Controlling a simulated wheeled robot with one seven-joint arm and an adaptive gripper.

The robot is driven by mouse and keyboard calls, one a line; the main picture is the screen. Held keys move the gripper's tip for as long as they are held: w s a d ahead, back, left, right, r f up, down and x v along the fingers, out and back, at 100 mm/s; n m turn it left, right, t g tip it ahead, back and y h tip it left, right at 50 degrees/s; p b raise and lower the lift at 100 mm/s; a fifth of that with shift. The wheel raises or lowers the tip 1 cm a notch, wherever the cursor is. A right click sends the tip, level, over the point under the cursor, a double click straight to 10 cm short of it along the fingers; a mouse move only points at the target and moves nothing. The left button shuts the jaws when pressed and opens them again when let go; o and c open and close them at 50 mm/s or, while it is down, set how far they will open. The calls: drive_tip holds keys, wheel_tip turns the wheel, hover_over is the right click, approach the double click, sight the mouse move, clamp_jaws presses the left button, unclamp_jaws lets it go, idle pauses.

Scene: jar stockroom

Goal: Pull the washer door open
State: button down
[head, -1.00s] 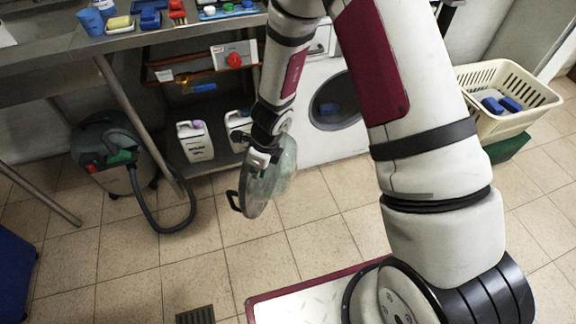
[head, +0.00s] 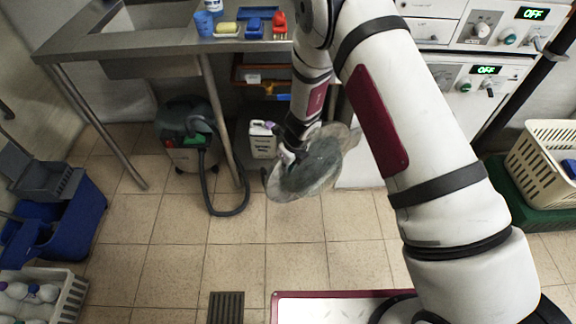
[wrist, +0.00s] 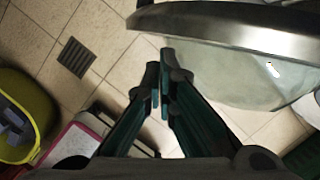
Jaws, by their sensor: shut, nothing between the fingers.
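The washer door (head: 315,168), a round clear-glass bowl with a rim, stands swung out from the white washer (head: 360,168), in front of it in the head view. In the wrist view the door's metal rim and glass (wrist: 235,65) fill the upper right. My gripper (wrist: 163,80) is shut and empty, its dark green fingers beside the rim; I cannot tell whether they touch it. In the head view my gripper is small and dark at the door's left side. My arm hides the washer's opening and most of its front.
A steel table (head: 140,45) stands at the back left, with a green-and-black vacuum (head: 187,140) and its hose below. A white jug (head: 262,142) is behind the door. A blue mop bucket (head: 60,215) is at left, a cream basket (head: 545,165) at right. The tiled floor in front is mostly clear.

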drive_tip(key=shift+r, duration=0.1)
drive_tip(key=s+d+r+n+y+p, duration=0.1)
drive_tip(key=s+d+r+n+p, duration=0.3)
drive_tip(key=r, duration=1)
drive_tip(key=s+d+r+n+b, duration=0.1)
drive_tip(key=s+r+n, duration=0.45)
drive_tip(key=r, duration=0.75)
drive_tip(key=s+d+r+n+y+p, duration=0.1)
drive_tip(key=s+d+r+n+p, duration=0.3)
drive_tip(key=r, duration=1)
drive_tip(key=s+d+r+n+h, duration=0.1)
drive_tip(key=s+d+r+n, duration=0.2)
drive_tip(key=s, duration=0.4)
drive_tip(key=s+d+r+n+t+h+p, duration=0.1)
drive_tip(key=s+d+r+n, duration=0.3)
drive_tip(key=s, duration=0.4)
drive_tip(key=s+d+r+n+t+h+p, duration=0.1)
drive_tip(key=s+d+r+n+h, duration=0.1)
drive_tip(key=s+d+r+n, duration=0.2)
drive_tip(key=s+r+n, duration=0.1)
drive_tip(key=s+n, duration=0.1)
drive_tip(key=s, duration=0.1)
drive_tip(key=shift+s+n, duration=0.3)
drive_tip(key=shift+n, duration=0.05)
drive_tip(key=shift+d, duration=0.1)
